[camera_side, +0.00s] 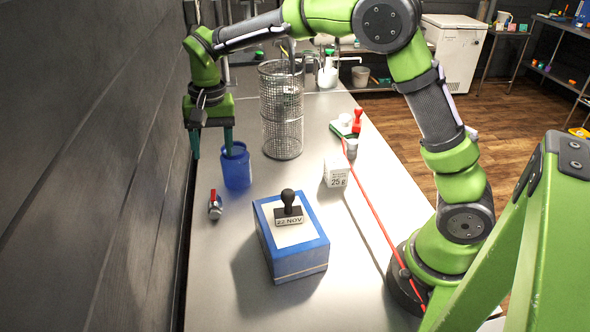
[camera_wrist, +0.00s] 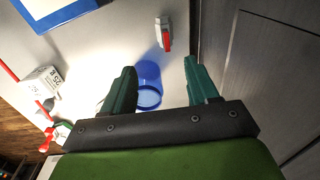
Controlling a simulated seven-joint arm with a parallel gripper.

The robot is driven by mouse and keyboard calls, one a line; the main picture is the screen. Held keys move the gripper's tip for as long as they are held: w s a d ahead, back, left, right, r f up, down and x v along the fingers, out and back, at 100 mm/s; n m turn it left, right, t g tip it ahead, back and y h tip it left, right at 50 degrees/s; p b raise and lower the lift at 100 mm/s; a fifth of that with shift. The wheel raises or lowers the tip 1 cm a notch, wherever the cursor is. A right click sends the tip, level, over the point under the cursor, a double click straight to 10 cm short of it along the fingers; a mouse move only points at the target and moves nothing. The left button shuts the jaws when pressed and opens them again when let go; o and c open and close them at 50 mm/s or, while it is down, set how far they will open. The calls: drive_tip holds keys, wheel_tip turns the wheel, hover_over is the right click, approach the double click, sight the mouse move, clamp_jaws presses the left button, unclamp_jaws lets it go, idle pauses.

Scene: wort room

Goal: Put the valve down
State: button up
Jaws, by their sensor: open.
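The valve (camera_side: 215,205), a small metal piece with a red handle, lies on the steel table to the left of the blue box. It also shows in the wrist view (camera_wrist: 165,36), near the dark wall. My gripper (camera_side: 212,152) is above the table, farther back than the valve and apart from it. Its two green fingers are spread with nothing held between them, as the wrist view (camera_wrist: 164,75) shows. One finger overlaps the blue cup in the side view; I cannot tell whether they touch.
A blue cup (camera_side: 237,170) stands close to my gripper. A wire mesh basket (camera_side: 282,130) stands behind it. A blue box (camera_side: 292,262) bears a stamp (camera_side: 288,205). A white 25 g box (camera_side: 336,172) is at right. A dark wall (camera_side: 95,150) bounds the left.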

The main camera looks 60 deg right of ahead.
drive_tip(key=s+d+r+n+t+y, duration=0.1)
drive_tip(key=s+d+r+n+t, duration=0.2)
drive_tip(key=s+r, duration=0.75)
drive_tip(key=s+d+f+t, duration=0.1)
drive_tip(key=s, duration=0.5)
drive_tip(key=s+d+f+n+t, duration=0.1)
drive_tip(key=s+f+t, duration=0.1)
drive_tip(key=s, duration=0.5)
drive_tip(key=shift+s+d+t+y, duration=0.2)
drive_tip(key=shift+t+y, duration=0.1)
